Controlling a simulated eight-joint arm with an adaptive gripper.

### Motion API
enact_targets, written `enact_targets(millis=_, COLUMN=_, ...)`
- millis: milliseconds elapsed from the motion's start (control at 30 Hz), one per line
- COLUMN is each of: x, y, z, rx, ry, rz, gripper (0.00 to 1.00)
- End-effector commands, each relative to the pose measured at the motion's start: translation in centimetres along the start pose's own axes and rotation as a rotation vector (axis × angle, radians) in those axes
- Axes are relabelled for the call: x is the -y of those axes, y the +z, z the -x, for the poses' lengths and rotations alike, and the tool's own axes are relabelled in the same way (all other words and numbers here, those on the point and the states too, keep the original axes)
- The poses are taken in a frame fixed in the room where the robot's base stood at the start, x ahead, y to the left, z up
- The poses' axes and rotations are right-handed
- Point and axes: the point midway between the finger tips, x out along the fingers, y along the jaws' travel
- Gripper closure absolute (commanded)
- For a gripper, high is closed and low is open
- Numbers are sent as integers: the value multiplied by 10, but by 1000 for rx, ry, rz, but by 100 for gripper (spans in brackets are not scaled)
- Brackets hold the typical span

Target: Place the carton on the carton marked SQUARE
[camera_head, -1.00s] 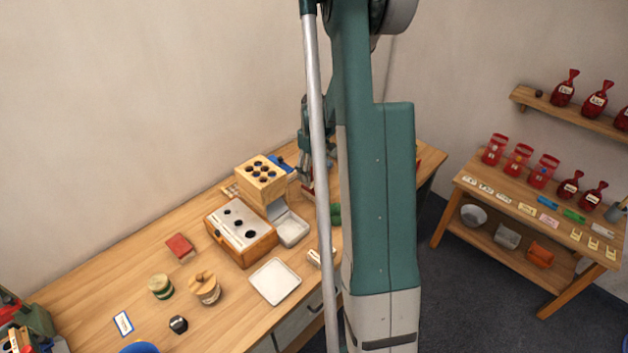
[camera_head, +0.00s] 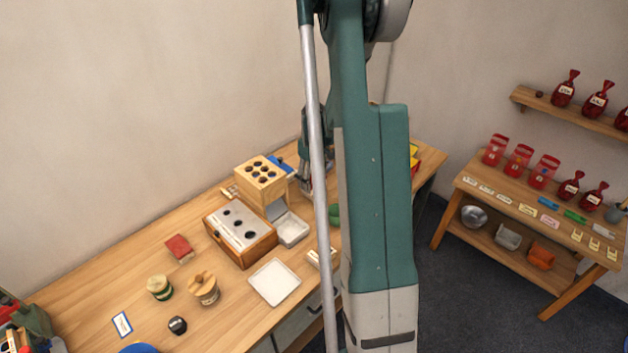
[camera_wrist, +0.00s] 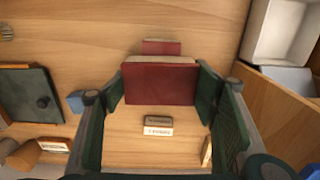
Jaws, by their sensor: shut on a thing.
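In the wrist view a dark red carton (camera_wrist: 160,83) with a pale top edge is between the two green fingers of my gripper (camera_wrist: 160,90), which is shut on it. A second, smaller-looking dark red block (camera_wrist: 161,47) shows just beyond it over the wooden table. I cannot tell whether the two touch. No SQUARE mark is readable on either. In the head view my gripper (camera_head: 305,183) is partly hidden behind my arm, beside the wooden block with holes. A yellow and red thing (camera_head: 414,160) shows at the table's right end, partly covered by my arm.
Small lettered blocks (camera_wrist: 158,125) lie below the held carton. A dark green panel (camera_wrist: 35,95) is at left, and a white tray (camera_wrist: 284,30) at upper right. In the head view a wooden box (camera_head: 240,235), red block (camera_head: 180,248) and white square tray (camera_head: 275,282) occupy the table.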

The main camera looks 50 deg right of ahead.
Motion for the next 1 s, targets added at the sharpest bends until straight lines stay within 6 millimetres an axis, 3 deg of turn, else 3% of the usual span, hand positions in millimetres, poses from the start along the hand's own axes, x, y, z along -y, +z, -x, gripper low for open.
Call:
enact_targets(millis=133, x=0, y=0, z=-4, rx=0, ry=0, rz=0, gripper=58)
enact_targets(millis=167, x=0, y=0, z=-3, rx=0, ry=0, rz=0, gripper=39)
enact_targets(millis=267, x=0, y=0, z=-3, rx=0, ry=0, rz=0, gripper=27)
enact_targets(millis=767, x=0, y=0, z=1, rx=0, ry=0, rz=0, gripper=27)
enact_targets(millis=1000, x=0, y=0, z=21, rx=0, ry=0, rz=0, gripper=27)
